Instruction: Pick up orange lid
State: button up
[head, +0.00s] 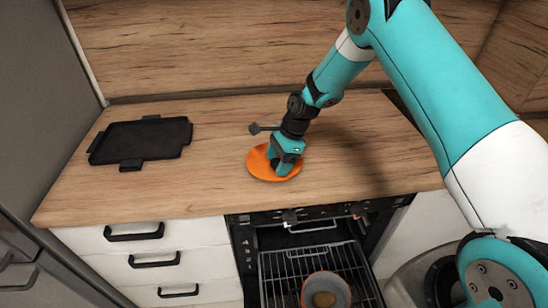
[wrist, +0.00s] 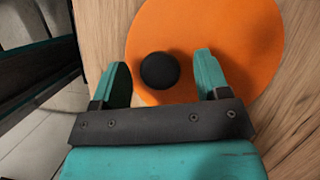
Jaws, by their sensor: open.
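In the wrist view the orange lid (wrist: 225,35) is a large disc with a round black knob (wrist: 160,70). My gripper (head: 284,168) is over the lid, pointing down, and covers part of it in the head view. In the wrist view my gripper (wrist: 162,76) is open, with one teal finger on each side of the knob. The knob is nearer the left finger. I cannot tell whether either finger touches it.
A black tray (head: 140,141) lies at the left of the wooden counter (head: 205,185). Below the counter's front edge, the oven is open, with a pot (head: 338,285) on its rack (head: 280,270) holding a brownish thing. The counter between tray and lid is clear.

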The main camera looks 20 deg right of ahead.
jog(key=shift+f, duration=0.1)
jog(key=shift+c, duration=0.5)
jog(key=c, duration=1)
jog(key=shift+c, duration=0.2)
